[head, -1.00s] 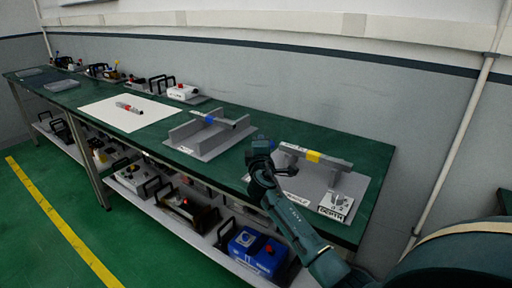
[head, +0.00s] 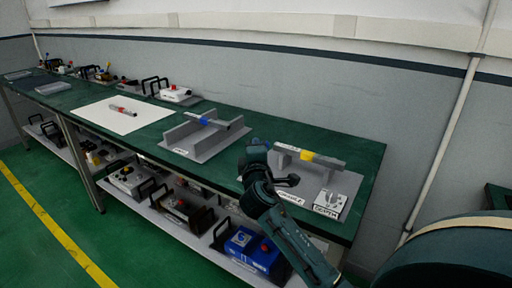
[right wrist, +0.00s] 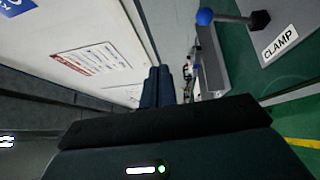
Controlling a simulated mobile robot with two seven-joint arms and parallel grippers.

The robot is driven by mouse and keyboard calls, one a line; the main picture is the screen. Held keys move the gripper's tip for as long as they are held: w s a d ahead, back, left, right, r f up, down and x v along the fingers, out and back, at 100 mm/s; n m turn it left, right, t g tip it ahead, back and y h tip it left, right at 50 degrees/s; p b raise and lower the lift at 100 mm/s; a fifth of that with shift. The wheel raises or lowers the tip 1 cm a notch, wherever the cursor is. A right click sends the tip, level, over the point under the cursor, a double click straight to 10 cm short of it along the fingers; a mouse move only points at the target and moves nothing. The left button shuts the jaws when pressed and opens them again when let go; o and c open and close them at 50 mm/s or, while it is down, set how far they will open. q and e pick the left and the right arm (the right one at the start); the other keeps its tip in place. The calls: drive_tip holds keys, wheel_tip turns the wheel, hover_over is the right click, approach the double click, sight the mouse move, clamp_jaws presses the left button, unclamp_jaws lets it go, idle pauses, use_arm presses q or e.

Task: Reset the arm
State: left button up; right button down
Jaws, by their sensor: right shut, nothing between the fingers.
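My right arm comes in from the lower right in the head view and is bent over the front edge of the green bench (head: 350,151). My right gripper (head: 291,181) is small and dark there, in front of the grey fixture with the yellow-banded bar (head: 308,156). In the right wrist view its two dark fingers (right wrist: 157,86) are together, with nothing between them. My left gripper is not in view.
A blue-banded bar rests on a grey fixture (head: 182,150) left of the arm. A white dial box (head: 331,203) stands right of it. A white sheet (head: 100,117) lies farther left. A blue box (head: 250,250) sits on the lower shelf. A CLAMP label (right wrist: 281,41) shows in the wrist view.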

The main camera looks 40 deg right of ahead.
idle(0.4)
drive_tip(key=s+a+f+m+g+y, duration=0.1)
drive_tip(key=s+a+f+y, duration=0.35)
drive_tip(key=f, duration=0.45)
drive_tip(key=s+a+f+m+g+y, duration=0.1)
drive_tip(key=s+a+f+y, duration=0.2)
drive_tip(key=a+f, duration=0.45)
drive_tip(key=s+a+f+m+g+y, duration=0.1)
drive_tip(key=s+a+f+m+y, duration=0.1)
drive_tip(key=s, duration=0.4)
drive_tip(key=s+a+f+m+g+y, duration=0.1)
drive_tip(key=s+a+f+m+y, duration=0.1)
drive_tip(key=s+a+f, duration=0.3)
drive_tip(key=s+a+f+m+g+y, duration=0.1)
drive_tip(key=s+a+f, duration=0.3)
drive_tip(key=s, duration=0.4)
drive_tip(key=shift+a+f+m+y, duration=0.2)
drive_tip(key=shift+f+m+y, duration=0.25)
drive_tip(key=shift+f+m, duration=0.4)
drive_tip(key=shift+s, duration=0.1)
